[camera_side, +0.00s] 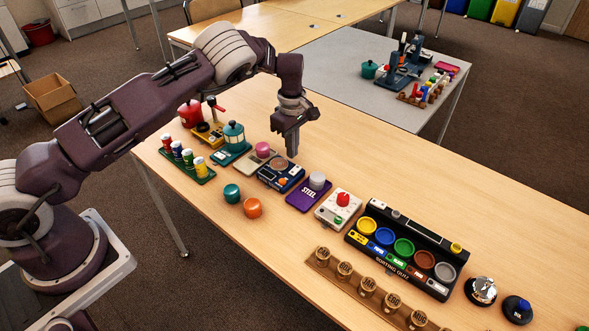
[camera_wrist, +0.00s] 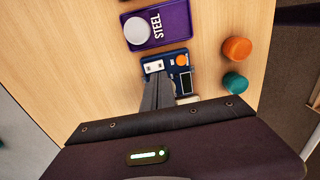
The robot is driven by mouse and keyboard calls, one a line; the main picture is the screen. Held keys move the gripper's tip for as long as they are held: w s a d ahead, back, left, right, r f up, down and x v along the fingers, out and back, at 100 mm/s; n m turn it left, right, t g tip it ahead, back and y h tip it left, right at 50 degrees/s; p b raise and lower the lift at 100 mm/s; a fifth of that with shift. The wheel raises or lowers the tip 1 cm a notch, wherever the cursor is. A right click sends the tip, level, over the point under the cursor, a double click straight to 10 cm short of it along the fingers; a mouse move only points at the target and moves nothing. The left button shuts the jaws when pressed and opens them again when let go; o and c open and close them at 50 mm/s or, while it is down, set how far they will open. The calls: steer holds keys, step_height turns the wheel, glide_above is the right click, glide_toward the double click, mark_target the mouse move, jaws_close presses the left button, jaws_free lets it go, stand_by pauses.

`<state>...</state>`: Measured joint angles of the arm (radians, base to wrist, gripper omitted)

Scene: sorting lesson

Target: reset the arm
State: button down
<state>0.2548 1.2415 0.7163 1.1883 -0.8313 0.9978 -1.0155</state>
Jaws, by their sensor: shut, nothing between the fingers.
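My gripper (camera_side: 292,150) is shut and empty, pointing down above the blue device (camera_side: 270,183) on the wooden table. In the wrist view the closed fingers (camera_wrist: 158,88) cover part of that blue device (camera_wrist: 182,63), which has a small display and an orange button. I cannot tell how much gap lies between the fingertips and the device.
A purple STEEL pad (camera_side: 301,203), a white box with a red knob (camera_side: 342,199) and the black sorting tray (camera_side: 389,276) stand to the right. Teal (camera_side: 232,193) and orange (camera_side: 252,207) pieces lie in front. A green rack (camera_side: 189,168) of small jars is at left. The table's far strip is clear.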

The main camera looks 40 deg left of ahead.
steer(key=shift+r, duration=0.35)
steer(key=s+d+r+m+t+h, duration=0.1)
steer(key=s+r+m, duration=0.3)
steer(key=r, duration=0.5)
steer(key=s+d+r+m+t+h, duration=0.1)
steer(key=s+r, duration=0.6)
steer(key=r, duration=0.3)
steer(key=s+d+r+m+t+h, duration=0.1)
steer(key=s+r+m, duration=0.3)
steer(key=r, duration=0.5)
steer(key=s+r+m+t+y, duration=0.1)
steer(key=s+m, duration=0.8)
steer(key=s, duration=1.5)
steer(key=shift+d+r+t+y, duration=0.25)
steer(key=shift+d+t+y, duration=0.15)
steer(key=shift+t+y, duration=0.5)
